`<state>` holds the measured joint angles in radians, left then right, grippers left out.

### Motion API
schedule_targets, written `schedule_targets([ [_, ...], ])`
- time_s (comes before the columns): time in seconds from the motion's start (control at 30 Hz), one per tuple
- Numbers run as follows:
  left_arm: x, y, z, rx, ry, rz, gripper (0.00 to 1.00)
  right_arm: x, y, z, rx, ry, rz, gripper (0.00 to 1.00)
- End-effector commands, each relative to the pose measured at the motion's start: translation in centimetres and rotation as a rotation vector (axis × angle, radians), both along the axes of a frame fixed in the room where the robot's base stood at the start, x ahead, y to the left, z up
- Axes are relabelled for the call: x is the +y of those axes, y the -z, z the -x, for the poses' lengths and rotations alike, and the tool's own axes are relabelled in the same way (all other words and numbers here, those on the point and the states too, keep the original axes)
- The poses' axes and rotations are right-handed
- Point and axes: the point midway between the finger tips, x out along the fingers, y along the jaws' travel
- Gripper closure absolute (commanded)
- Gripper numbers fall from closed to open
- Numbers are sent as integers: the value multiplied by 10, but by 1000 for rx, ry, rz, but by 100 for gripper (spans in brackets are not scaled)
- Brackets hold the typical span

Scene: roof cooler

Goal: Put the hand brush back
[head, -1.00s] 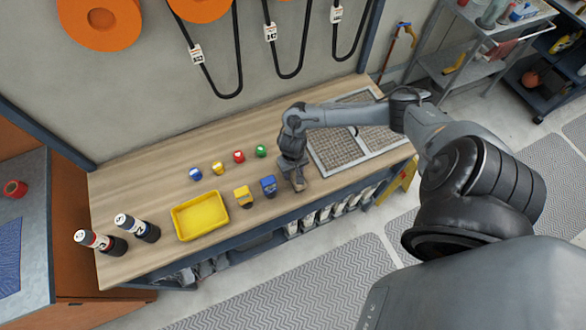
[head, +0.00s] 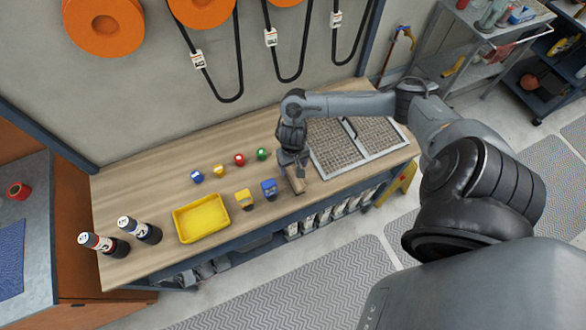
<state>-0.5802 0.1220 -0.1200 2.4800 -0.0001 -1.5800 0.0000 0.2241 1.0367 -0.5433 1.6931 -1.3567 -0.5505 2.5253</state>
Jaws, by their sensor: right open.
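What looks like the hand brush (head: 296,184) is a small tan-brown piece near the front edge of the wooden workbench (head: 140,180), just right of a blue block-like item. My right gripper (head: 294,164) points down right above and behind it and is open. Whether the fingers touch the brush is too small to tell. The gripper hides part of it. My left gripper is not in view.
Left of the gripper stand a blue item (head: 269,189), a yellow item (head: 244,199) and a yellow tray (head: 202,218). Small coloured caps (head: 240,160) lie behind them. Framed mesh filters (head: 340,148) lie to the right.

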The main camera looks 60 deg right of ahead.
Motion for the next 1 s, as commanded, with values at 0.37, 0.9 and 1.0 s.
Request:
schedule_targets([
  [0.37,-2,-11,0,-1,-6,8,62,0,-49,0,-1,-1,1,28],
  [0.9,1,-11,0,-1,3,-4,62,0,-53,0,1,0,1,28],
  [1.0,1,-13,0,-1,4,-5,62,0,-51,6,13,0,0,28],
])
